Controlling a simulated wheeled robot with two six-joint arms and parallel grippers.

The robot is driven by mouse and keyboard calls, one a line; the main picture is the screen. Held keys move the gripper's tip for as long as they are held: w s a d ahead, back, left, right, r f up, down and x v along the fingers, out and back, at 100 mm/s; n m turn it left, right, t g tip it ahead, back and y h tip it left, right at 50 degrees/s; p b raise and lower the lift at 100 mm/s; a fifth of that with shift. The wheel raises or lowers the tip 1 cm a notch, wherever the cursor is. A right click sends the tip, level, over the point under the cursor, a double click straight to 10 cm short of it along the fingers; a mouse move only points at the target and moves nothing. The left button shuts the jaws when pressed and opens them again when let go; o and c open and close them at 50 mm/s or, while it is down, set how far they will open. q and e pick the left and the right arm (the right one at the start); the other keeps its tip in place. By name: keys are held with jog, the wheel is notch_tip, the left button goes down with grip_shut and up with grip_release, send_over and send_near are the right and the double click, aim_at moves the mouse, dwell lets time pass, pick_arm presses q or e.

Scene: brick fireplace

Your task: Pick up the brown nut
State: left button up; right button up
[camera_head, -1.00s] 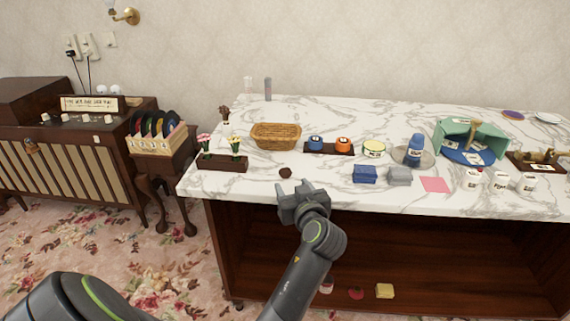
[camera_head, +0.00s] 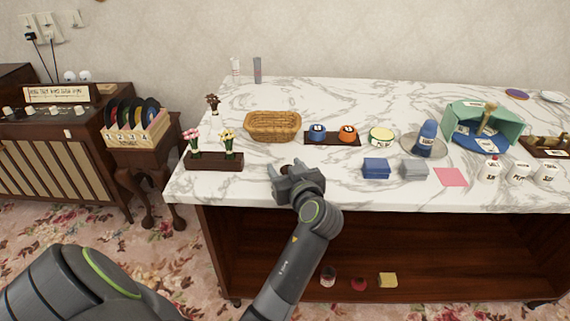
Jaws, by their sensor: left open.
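The brown nut (camera_head: 287,169) is a small dark brown piece on the white marble counter (camera_head: 330,185), near its front edge. Only a little of it shows, between the fingers of my left gripper. My left gripper (camera_head: 286,172) is open and is at the nut, with its fingers on either side of it as seen from the head. I cannot tell whether a finger touches it. My right gripper is not in view.
A wicker basket (camera_head: 272,126) stands behind the gripper. A flower planter (camera_head: 214,160) is to the left. A blue block (camera_head: 376,168) and a grey block (camera_head: 413,168) lie to the right. The counter between gripper and basket is clear.

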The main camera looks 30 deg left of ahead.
pick_arm(q)
jog(key=shift+s+d+r, duration=0.1)
jog(key=shift+d, duration=0.05)
jog(key=shift+d+r, duration=0.1)
jog(key=shift+d, duration=0.1)
jog(key=shift+c, duration=3.2)
jog(key=c, duration=0.4)
jog(key=shift+o, duration=0.2)
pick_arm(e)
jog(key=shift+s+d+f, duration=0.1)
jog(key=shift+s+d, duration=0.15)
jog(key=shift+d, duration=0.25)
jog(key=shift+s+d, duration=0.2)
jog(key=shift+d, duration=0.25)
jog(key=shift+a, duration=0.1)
